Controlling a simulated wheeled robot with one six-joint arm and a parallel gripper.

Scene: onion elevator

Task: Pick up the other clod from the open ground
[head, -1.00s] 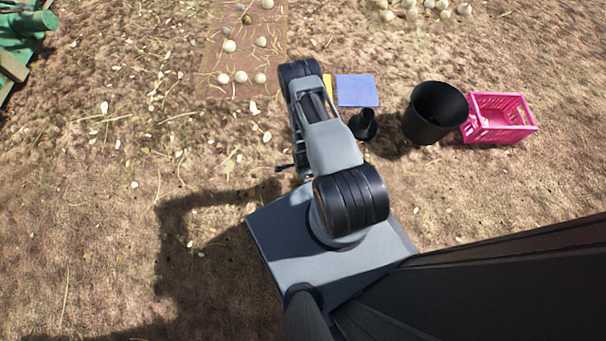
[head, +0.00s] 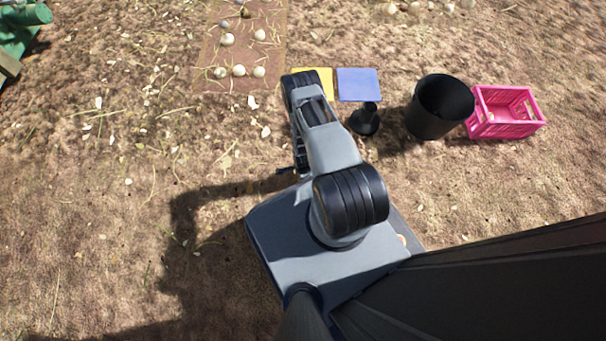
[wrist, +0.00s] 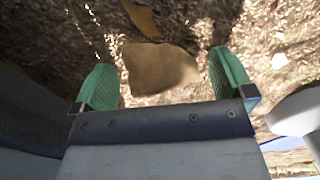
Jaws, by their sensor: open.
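In the wrist view a tan-brown clod (wrist: 160,68) sits just ahead of my gripper (wrist: 160,78), roughly between its two green fingers. The fingers are open and spread wide, with no clear contact on the clod. A second brown piece (wrist: 141,17) shows behind it at the top edge. In the head view my arm covers most of my gripper, and I cannot make out the clod clearly there.
A brown strip (head: 212,80) with several onions lies at the top. Ground at left is mostly open.

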